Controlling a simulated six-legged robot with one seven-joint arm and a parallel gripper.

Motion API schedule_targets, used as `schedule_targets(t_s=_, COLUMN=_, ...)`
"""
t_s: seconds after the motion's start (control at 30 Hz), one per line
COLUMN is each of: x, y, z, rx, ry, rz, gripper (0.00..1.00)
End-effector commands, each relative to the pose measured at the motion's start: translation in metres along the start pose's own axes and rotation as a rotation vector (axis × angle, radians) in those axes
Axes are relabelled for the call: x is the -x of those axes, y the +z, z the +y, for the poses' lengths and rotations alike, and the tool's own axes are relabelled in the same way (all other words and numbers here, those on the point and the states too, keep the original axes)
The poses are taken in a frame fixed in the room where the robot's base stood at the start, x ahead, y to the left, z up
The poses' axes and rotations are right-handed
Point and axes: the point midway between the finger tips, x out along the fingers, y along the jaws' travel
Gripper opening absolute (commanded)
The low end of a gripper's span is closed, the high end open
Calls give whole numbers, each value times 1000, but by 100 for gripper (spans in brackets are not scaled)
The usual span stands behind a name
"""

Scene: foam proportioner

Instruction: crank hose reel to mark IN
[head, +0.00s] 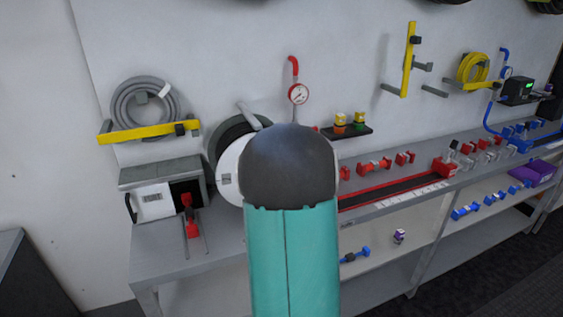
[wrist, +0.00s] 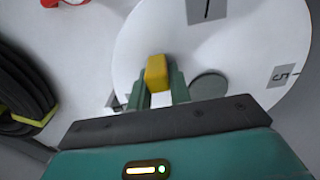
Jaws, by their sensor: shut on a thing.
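The hose reel (head: 230,163) stands on the bench against the wall, with a white round face and dark hose behind it. My arm hides its right part in the head view. In the wrist view its white face (wrist: 240,45) fills the upper right, with a grey tag marked with a stroke at the top and another tag at the right whose mark is hard to read. A third tag is partly hidden by my gripper. The yellow crank knob (wrist: 157,72) sits between the fingers of my gripper (wrist: 160,88), which is shut on it. My gripper is hidden in the head view.
A grey box (head: 160,190) with a red-handled part stands left of the reel. A red gauge (head: 298,94) is on the wall above. A grey hose coil (head: 145,103) hangs upper left. Red fittings (head: 375,166) line the bench to the right. A dark coil (wrist: 22,90) shows in the wrist view.

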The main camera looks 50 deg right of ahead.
Motion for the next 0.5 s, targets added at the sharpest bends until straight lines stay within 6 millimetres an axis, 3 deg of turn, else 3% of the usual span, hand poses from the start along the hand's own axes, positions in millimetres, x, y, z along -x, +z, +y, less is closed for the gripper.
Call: schedule_targets(t_s=0.5, x=1, y=-3, z=2, rx=49, ry=0, rz=0, gripper=0)
